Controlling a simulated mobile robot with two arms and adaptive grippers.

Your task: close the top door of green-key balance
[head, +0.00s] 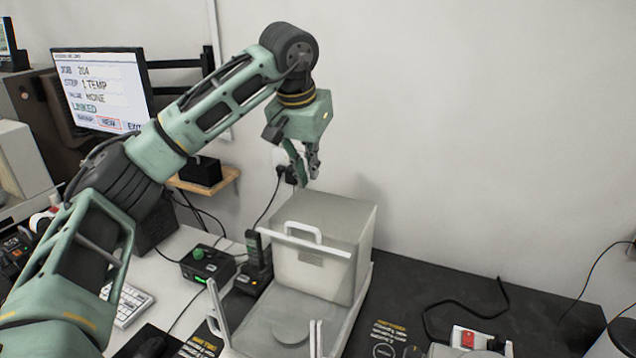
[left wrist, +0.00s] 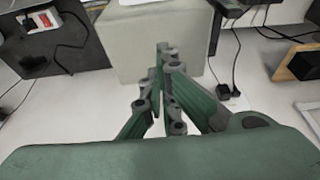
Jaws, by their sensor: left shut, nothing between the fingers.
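The balance stands on the dark bench mat, with a grey rear housing (head: 345,215) and an open-topped weighing chamber in front holding a round pan (head: 291,331). Its top door shows as a pale edge bar with a white loop handle (head: 303,231), back against the housing, leaving the chamber open above. A control box with a green key (head: 198,254) sits left of the balance. My left gripper (head: 306,178) is shut and empty, above the housing's rear left part and apart from the handle. The left wrist view shows its closed fingers (left wrist: 164,58) over the grey housing (left wrist: 125,45).
A black handset in a cradle (head: 257,265) stands close to the balance's left side. A monitor (head: 103,90) and a small wooden shelf (head: 215,184) are at the left. A box with a red switch (head: 467,338) and a cable lie at the right. The wall is close behind.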

